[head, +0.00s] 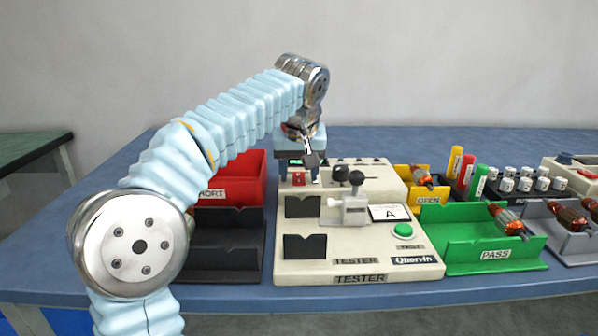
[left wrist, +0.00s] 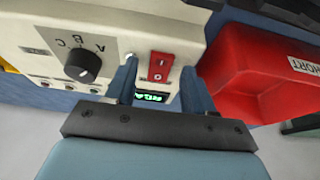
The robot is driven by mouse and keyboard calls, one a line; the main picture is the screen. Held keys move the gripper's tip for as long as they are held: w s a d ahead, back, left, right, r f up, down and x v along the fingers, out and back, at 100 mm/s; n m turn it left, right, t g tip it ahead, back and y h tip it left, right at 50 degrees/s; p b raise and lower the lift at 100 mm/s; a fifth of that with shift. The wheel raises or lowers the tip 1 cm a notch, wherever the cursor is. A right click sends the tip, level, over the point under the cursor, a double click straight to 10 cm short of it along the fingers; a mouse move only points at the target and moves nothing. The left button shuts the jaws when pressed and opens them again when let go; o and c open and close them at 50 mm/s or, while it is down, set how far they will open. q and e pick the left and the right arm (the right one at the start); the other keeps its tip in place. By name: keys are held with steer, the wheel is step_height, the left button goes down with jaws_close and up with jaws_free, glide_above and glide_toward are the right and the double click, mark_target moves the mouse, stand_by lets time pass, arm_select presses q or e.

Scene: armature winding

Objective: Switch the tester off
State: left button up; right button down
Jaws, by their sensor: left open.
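The tester (head: 330,268) is a cream console on the blue bench, marked TESTER on its front. Its red switch (head: 299,180) sits at the back left of its top. In the left wrist view the red switch (left wrist: 161,68) lies between my fingertips, and a small green display (left wrist: 152,96) is lit beside it. My left gripper (head: 299,177) points down over the switch, with its two blue fingers apart on either side and nothing held. It also shows in the left wrist view (left wrist: 160,72). I cannot tell whether the fingertips touch the panel. My right gripper is out of view.
A dial marked A, B, C (left wrist: 82,64) is near the fingers. A red SHORT bin (head: 240,180) stands left of the tester. A clamp with black knobs (head: 348,208) and a green button (head: 403,230) are on it. A green PASS tray (head: 470,240) stands to the right.

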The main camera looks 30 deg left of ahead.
arm_select(q)
jaws_close()
steer(key=p, duration=0.1)
steer(key=r+g+p, duration=0.1)
steer(key=p, duration=0.1)
steer(key=shift+w+a+h, duration=0.15)
steer(key=shift+h, duration=0.15)
steer(key=shift+w+a+f+g, duration=0.1)
steer(key=shift+w+f+g, duration=0.15)
steer(key=shift+g, duration=0.15)
steer(key=shift+f+h, duration=0.15)
steer(key=shift+h, duration=0.25)
steer(key=shift+g, duration=0.3)
jaws_free()
